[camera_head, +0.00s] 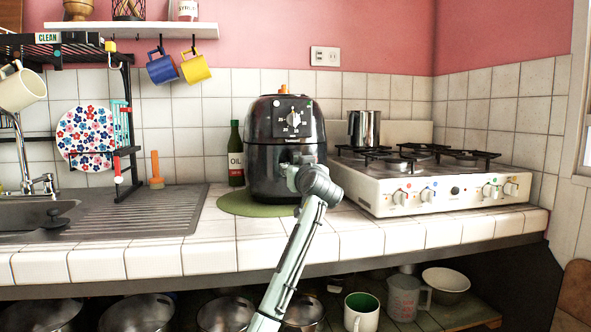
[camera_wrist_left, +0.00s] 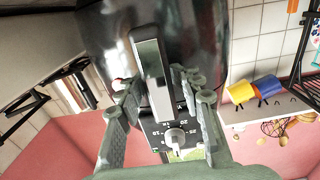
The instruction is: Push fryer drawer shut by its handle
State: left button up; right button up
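The black fryer (camera_head: 262,127) stands on a green round mat (camera_head: 236,205) on the tiled counter, with its dial facing me. My left gripper (camera_head: 291,174) is at the fryer's front and covers the drawer handle in the head view. In the left wrist view the silver and black handle (camera_wrist_left: 150,65) lies between the spread fingers of my left gripper (camera_wrist_left: 158,92), with gaps beside it. The fryer's dark body (camera_wrist_left: 205,35) lies behind. I cannot tell how far out the drawer is. My right gripper is not in view.
A green oil bottle (camera_head: 236,158) stands close at the fryer's left. A white gas stove (camera_head: 370,192) with a metal pot (camera_head: 364,129) is at its right. The sink (camera_head: 30,212) and a dish rack are at the left. Pots and mugs sit on the shelf below.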

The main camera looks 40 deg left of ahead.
pick_arm(q)
jog(key=shift+o, duration=0.6)
jog(key=shift+d, duration=0.1)
jog(key=shift+s+d, duration=0.1)
jog(key=shift+d, duration=0.05)
jog(key=v, duration=1.1)
jog(key=shift+s+d, duration=0.2)
jog(key=shift+s, duration=0.05)
jog(key=shift+f, duration=0.1)
